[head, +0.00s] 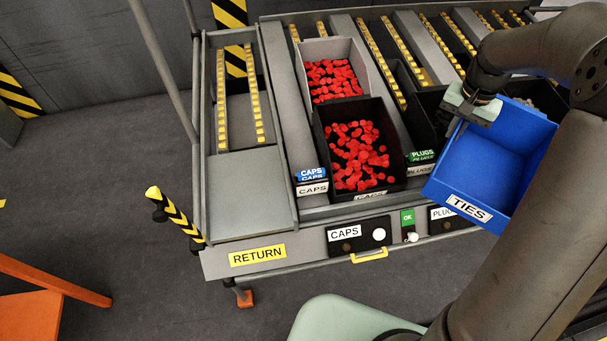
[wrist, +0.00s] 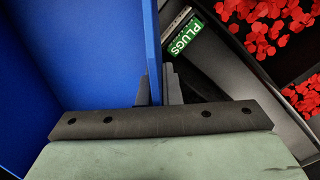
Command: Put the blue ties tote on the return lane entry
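The blue ties tote (head: 490,165) is in the right part of the head view, tilted, with a white TIES label on its front; its visible inside is empty. My gripper (head: 474,102) is at its upper left wall. In the wrist view my gripper (wrist: 157,88) has its fingers on either side of the blue tote wall (wrist: 152,50), shut on it. The tote is held above the front of the rack. The return lane entry (head: 250,190) is a bare grey plate at the rack's left end, behind the yellow RETURN label (head: 257,255).
A black bin (head: 385,190) and a grey bin (head: 352,50) of red caps stand between the tote and the return lane. A green PLUGS label (head: 422,155) lies beside the tote. A striped post (head: 173,215) stands left of the rack. The return lane's rollers (head: 255,95) are clear.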

